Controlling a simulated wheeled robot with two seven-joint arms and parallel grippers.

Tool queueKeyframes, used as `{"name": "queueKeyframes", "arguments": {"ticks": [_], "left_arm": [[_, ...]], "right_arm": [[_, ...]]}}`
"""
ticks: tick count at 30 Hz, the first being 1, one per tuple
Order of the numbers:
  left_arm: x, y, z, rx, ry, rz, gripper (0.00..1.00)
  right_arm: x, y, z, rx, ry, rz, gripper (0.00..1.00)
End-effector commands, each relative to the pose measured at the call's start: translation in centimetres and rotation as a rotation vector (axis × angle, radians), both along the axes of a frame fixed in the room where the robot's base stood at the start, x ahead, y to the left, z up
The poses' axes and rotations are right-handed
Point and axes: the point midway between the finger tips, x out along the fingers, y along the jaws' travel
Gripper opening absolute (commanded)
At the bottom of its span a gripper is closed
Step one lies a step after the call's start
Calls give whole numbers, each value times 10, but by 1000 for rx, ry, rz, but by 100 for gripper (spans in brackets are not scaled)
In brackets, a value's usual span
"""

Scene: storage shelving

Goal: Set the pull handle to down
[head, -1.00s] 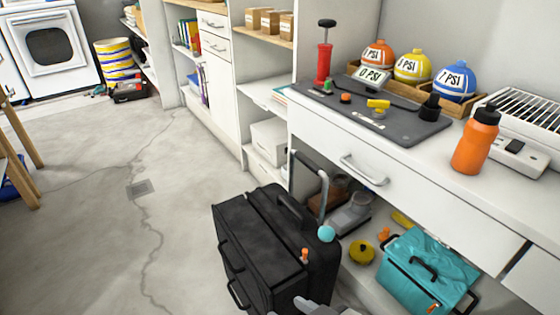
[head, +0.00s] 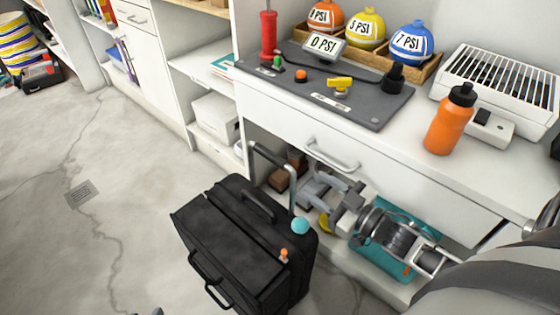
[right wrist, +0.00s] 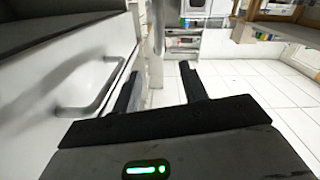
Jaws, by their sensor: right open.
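A black suitcase (head: 235,255) stands upright on the floor in front of the workbench. Its grey pull handle (head: 292,185) is extended above the case, with a bent top bar. A teal ball (head: 300,226) sits at the handle's lower end, and a small orange piece (head: 284,254) is on the case. My right gripper (head: 314,188) is open and empty, to the right of the pull handle and apart from it. Its two spread fingers also show in the right wrist view (right wrist: 160,85), where I cannot make out the pull handle. I cannot identify my left gripper.
The workbench drawer handle (head: 333,154) is close above my right gripper; it also shows in the right wrist view (right wrist: 95,95). A teal bag (head: 398,270) is under the bench. An orange bottle (head: 450,120) stands on top. Floor left of the suitcase is clear.

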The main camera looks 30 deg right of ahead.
Motion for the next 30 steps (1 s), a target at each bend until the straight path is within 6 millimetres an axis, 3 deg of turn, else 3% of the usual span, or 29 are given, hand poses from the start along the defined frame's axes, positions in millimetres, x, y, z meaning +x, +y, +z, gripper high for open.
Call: {"name": "queueKeyframes", "arguments": {"ticks": [9,15,21,30], "left_arm": [[2,-5,-21,-3,33,-19,33],[2,-7,-32,-4,53,-26,33],[0,-8,-36,-3,68,-31,33],[6,-9,-32,-4,54,-32,33]], "right_arm": [[69,22,0,1,-5,0,43],[99,32,0,1,-2,0,43],[111,37,0,1,-1,0,43],[112,37,0,1,0,0,40]]}}
